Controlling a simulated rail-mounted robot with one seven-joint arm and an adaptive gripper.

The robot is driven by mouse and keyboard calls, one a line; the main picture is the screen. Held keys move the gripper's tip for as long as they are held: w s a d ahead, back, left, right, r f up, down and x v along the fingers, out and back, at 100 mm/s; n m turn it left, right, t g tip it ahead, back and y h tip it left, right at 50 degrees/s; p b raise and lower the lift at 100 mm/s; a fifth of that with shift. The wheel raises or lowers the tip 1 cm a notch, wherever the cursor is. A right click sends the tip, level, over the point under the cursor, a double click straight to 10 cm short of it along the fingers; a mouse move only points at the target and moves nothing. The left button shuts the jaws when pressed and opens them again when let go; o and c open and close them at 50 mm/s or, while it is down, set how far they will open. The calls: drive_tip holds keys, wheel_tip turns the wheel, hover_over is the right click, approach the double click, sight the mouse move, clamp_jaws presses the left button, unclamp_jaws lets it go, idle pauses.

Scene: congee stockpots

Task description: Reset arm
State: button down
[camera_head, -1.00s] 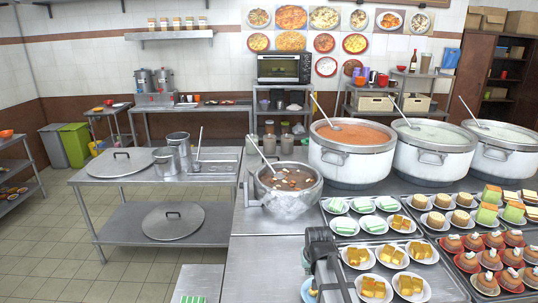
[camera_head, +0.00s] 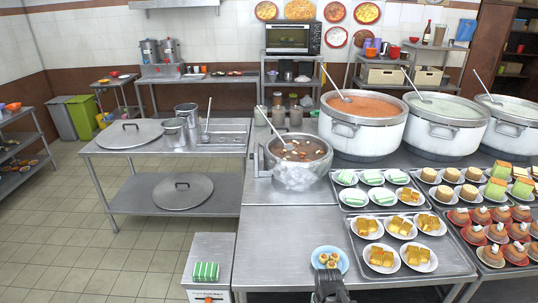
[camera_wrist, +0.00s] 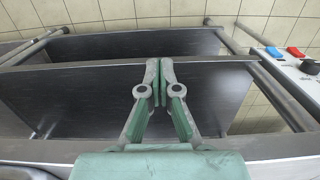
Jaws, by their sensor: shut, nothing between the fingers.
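My gripper (camera_wrist: 160,66) shows in the wrist view with its two green-grey fingers together, shut and empty. Below it in that view are dark metal shelves (camera_wrist: 80,100) of a table frame. In the head view only a dark part of my arm (camera_head: 330,284) shows at the bottom edge, in front of the steel counter (camera_head: 285,225). A blue plate (camera_head: 329,262) with several small yellow pastries lies on the counter just behind it.
A silver pot with a ladle (camera_head: 298,170) and large stockpots (camera_head: 362,140) stand on the counter. Trays of plated cakes (camera_head: 440,258) fill the right. A low box (camera_head: 208,247) with a green-striped item stands left of the counter. Bare counter lies left of the blue plate.

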drive_tip(key=s+f+g+b, duration=0.2)
drive_tip(key=s+f+g, duration=0.1)
drive_tip(key=s+f, duration=0.7)
drive_tip(key=s+f+g+b, duration=0.2)
drive_tip(key=s+f, duration=0.9)
drive_tip(key=s, duration=0.6)
drive_tip(key=shift+s+g, duration=0.25)
drive_tip(key=shift+g, duration=0.45)
drive_tip(key=shift+a, duration=0.1)
